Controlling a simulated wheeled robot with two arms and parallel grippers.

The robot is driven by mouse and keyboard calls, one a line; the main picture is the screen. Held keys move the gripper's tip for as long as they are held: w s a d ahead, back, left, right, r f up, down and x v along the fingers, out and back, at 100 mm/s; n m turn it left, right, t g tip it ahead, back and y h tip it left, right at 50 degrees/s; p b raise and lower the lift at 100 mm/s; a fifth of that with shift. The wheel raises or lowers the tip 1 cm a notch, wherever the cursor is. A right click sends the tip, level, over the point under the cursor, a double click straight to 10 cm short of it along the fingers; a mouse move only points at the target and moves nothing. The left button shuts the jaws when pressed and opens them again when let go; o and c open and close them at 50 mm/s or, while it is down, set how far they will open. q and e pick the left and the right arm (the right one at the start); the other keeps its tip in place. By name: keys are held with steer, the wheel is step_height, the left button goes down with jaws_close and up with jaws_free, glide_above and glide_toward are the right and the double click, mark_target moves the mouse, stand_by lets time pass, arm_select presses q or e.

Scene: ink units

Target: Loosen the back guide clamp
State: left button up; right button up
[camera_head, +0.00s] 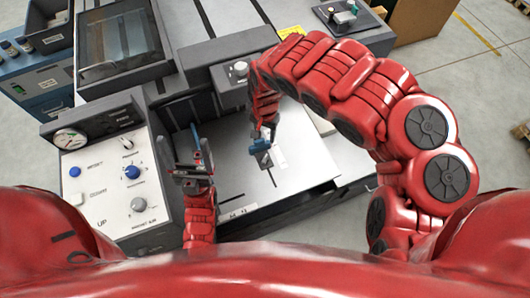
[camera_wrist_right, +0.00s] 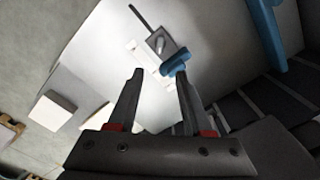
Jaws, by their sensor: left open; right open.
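A blue clamp handle (camera_head: 259,146) sits on a small white and grey guide block (camera_head: 277,158) on the pale feed tray (camera_head: 295,180), by a dark slot. In the right wrist view the handle (camera_wrist_right: 174,62) lies just beyond my fingertips, nearest the right-hand finger. My right gripper (camera_head: 266,132) is open and empty above it; it also shows in the wrist view (camera_wrist_right: 159,74). My left gripper (camera_head: 192,170) is open near the tray's left side. A long blue upright piece (camera_head: 197,142) stands just behind it; I cannot tell whether they touch.
A control panel (camera_head: 110,190) with a gauge and knobs stands left of the tray. Dark machine housing (camera_head: 232,45) rises behind. The tray's right part is clear. A small dark tray with tools (camera_head: 345,17) is at the back right.

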steer(key=f, duration=0.7)
steer(key=f+b, duration=0.1)
steer(key=f, duration=0.6)
steer(key=shift+a+f+b, duration=0.2)
steer(key=shift+f+b, duration=0.1)
steer(key=shift+f, duration=0.1)
steer(key=shift+d+f, duration=0.2)
steer(key=shift+f, duration=0.6)
jaws_close()
